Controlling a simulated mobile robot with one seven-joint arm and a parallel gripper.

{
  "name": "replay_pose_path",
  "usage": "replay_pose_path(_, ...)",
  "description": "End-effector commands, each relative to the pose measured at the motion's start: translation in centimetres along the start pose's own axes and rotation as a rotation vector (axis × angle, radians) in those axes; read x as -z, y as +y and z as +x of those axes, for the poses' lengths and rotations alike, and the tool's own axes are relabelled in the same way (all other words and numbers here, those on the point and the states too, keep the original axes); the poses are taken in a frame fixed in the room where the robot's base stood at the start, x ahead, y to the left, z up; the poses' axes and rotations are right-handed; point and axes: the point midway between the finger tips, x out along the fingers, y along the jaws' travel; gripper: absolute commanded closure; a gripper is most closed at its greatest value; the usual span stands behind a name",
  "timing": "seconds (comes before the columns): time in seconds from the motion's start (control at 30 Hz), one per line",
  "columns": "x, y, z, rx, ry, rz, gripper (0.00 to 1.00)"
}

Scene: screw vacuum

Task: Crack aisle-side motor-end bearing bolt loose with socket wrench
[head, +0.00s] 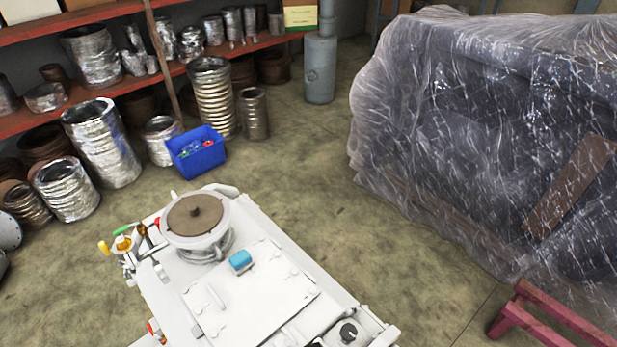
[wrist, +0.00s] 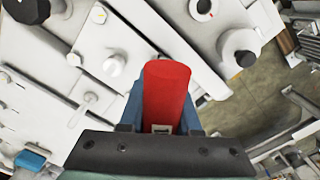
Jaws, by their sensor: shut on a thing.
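The white screw vacuum machine (head: 225,325) stands at the lower middle of the head view and fills much of the wrist view (wrist: 170,45). My gripper (wrist: 165,112) is shut on a red cylinder (wrist: 167,88), seen nearly end on, which looks like the socket wrench's handle. The wrench's socket end does not show. Pale hex bolt heads show on the machine, one left of the red cylinder (wrist: 114,66) and one higher up (wrist: 97,15). I cannot tell which is the motor-end bearing bolt, or whether the wrench touches any bolt. The head view does not show my gripper.
A round port with a brown cover (head: 195,214) and a blue part (head: 241,261) sit on the machine's top. A blue bin (head: 196,152) and shelves of metal ducts stand behind left. A plastic-wrapped bulk (head: 470,140) and a dark red stand (head: 545,318) are right. Floor between is clear.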

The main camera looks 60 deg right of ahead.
Motion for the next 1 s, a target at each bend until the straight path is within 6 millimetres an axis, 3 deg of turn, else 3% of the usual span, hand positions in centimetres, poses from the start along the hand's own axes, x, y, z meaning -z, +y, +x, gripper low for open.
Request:
replay_pose_path(0.7,0.0,0.0,-4.6,-0.001,0.0,0.002,1.0)
replay_pose_path(1.0,0.0,0.0,-4.8,-0.001,0.0,0.002,1.0)
